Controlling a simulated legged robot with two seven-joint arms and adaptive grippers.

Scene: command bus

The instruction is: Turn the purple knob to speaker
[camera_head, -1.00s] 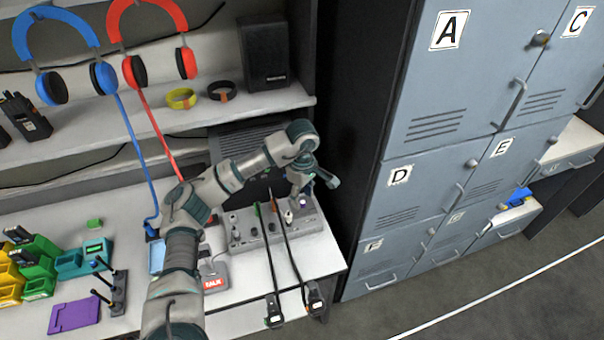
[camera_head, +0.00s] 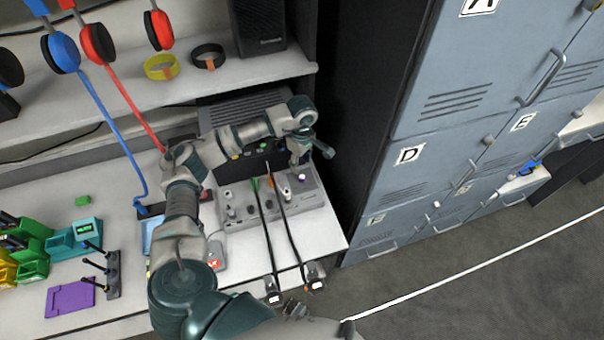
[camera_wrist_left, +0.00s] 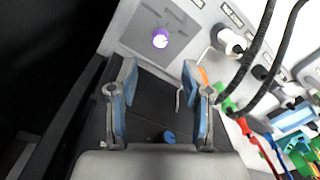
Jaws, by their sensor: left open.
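The purple knob (camera_head: 301,177) sits at the right end of the grey control panel (camera_head: 240,214) on the desk. In the left wrist view the knob (camera_wrist_left: 160,40) is a purple disc with a white top, on a darker square plate. Its labels are too small to read, so I cannot tell its setting. My left gripper (camera_wrist_left: 160,76) is open and empty, its two blue-padded fingers spread either side of the line to the knob, apart from it. In the head view my left gripper (camera_head: 302,160) hangs just above the knob, pointing down. My right gripper does not show.
Black cables (camera_head: 270,240) run across the panel just left of the knob. White and coloured plugs (camera_wrist_left: 228,40) stand beside it in the wrist view. A dark cabinet side and grey lockers (camera_head: 450,110) rise on the right. A shelf (camera_head: 210,90) hangs behind.

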